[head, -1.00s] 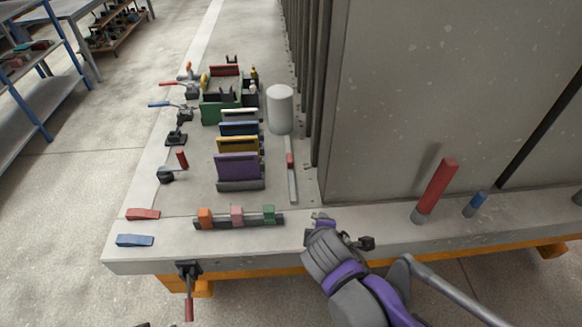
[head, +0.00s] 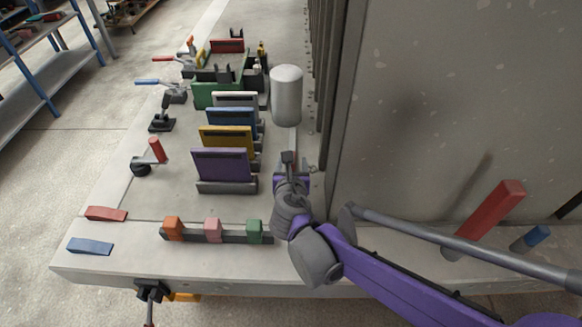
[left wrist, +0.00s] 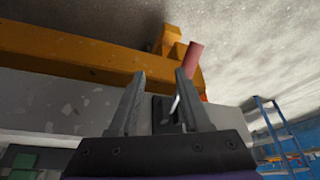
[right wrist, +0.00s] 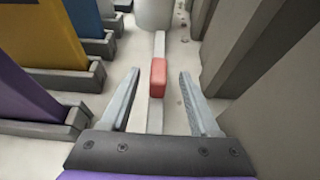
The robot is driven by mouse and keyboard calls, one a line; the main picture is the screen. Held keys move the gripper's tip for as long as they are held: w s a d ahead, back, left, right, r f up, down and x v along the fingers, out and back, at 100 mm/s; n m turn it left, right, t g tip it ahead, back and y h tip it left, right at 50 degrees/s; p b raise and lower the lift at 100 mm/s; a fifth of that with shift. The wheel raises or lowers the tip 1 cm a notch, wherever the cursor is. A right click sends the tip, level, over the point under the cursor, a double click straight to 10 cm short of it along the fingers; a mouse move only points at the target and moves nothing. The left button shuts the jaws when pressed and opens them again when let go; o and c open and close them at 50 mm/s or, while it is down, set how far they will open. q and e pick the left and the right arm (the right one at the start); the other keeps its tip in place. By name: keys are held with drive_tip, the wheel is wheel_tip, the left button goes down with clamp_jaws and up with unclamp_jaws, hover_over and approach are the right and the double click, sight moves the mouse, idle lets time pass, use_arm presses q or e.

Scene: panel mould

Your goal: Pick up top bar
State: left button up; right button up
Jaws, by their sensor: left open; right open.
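The top bar (right wrist: 159,46) is a thin pale grey bar with a red grip block (right wrist: 158,78) on it. It lies on the table beside the row of panels, its far end near a grey cylinder. My right gripper (right wrist: 160,72) is open and empty, with the red block lined up between its fingers in the right wrist view. In the head view my right gripper (head: 291,160) hides most of the bar. My left gripper (left wrist: 160,74) is open and empty in its wrist view, by the table's orange underframe. It is outside the head view.
The upright grey cylinder (head: 286,95) stands just beyond my right gripper. Purple (head: 222,166), yellow (head: 226,138) and blue (head: 232,118) panels stand in slots to its left. A tall grey mould wall (head: 440,90) rises close on the right. A rack with coloured blocks (head: 213,231) lies in front.

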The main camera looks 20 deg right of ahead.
drive_tip(key=x, duration=0.3)
drive_tip(key=b+x, duration=0.1)
drive_tip(key=x, duration=0.2)
drive_tip(key=shift+w+a+f, duration=0.1)
drive_tip(key=shift+w+f, duration=0.05)
drive_tip(key=shift+f, duration=0.3)
drive_tip(key=shift+c, duration=0.3)
clamp_jaws()
idle(0.8)
